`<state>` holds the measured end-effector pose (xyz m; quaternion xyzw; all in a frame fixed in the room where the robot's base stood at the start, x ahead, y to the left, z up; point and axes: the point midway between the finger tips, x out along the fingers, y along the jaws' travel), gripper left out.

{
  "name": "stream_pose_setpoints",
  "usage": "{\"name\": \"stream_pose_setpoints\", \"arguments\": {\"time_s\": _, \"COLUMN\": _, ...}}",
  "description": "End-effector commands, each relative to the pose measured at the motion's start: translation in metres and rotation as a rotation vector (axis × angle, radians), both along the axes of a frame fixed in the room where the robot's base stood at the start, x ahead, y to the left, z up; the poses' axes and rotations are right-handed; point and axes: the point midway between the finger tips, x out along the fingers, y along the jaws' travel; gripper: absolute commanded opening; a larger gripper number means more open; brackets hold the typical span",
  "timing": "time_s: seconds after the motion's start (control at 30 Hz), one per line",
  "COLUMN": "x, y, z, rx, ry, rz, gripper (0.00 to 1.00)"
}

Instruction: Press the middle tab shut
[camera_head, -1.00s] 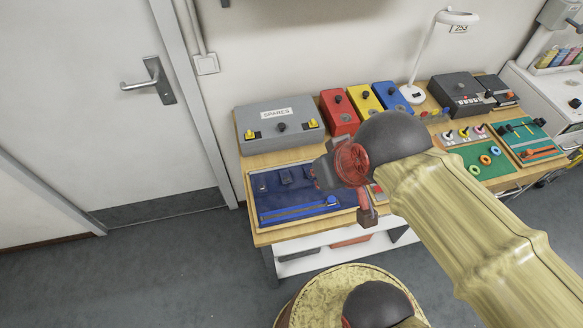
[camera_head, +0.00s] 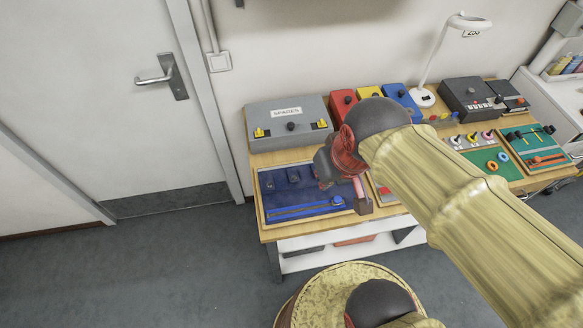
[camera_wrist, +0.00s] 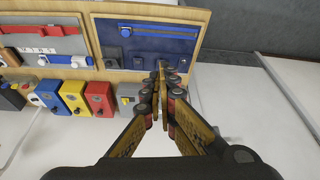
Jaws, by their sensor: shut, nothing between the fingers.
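A blue panel (camera_head: 290,208) in a wooden-edged tray lies at the left end of the workbench. Two dark tabs show along its far side, the left one (camera_head: 267,181) and the middle one (camera_head: 293,175); my wrist covers the area to their right. In the wrist view the panel (camera_wrist: 150,43) is at the top, with a dark tab (camera_wrist: 112,53) on it. My gripper (camera_wrist: 172,68) has its fingers together and empty, over the panel's near edge in that view. Fingertip contact and whether the middle tab is raised cannot be told.
A grey SPARES box (camera_head: 288,127) stands behind the panel. Red (camera_head: 343,103), yellow and blue boxes stand to its right. A lamp (camera_head: 425,97) and green boards (camera_head: 487,160) are further right. A slider with a blue knob (camera_head: 338,201) runs along the panel's near side.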

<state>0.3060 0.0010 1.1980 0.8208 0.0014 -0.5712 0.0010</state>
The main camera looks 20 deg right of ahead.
Motion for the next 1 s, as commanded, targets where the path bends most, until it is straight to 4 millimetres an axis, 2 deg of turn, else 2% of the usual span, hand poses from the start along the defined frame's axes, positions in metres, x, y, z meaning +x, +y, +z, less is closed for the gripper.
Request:
{"name": "stream_pose_setpoints", "arguments": {"time_s": 0.3, "x": 0.052, "y": 0.002, "z": -0.013, "rx": -0.001, "ry": 0.209, "rz": 0.003, "gripper": 0.0}}
{"name": "stream_pose_setpoints", "arguments": {"time_s": 0.57, "x": 0.1, "y": 0.004, "z": -0.035, "rx": 0.0, "ry": 0.361, "rz": -0.006, "gripper": 0.0}}
{"name": "stream_pose_setpoints", "arguments": {"time_s": 0.77, "x": 0.137, "y": 0.005, "z": -0.063, "rx": 0.001, "ry": 0.473, "rz": -0.021, "gripper": 0.0}}
{"name": "stream_pose_setpoints", "arguments": {"time_s": 1.0, "x": 0.181, "y": 0.007, "z": -0.108, "rx": -0.001, "ry": 0.596, "rz": -0.046, "gripper": 0.0}}
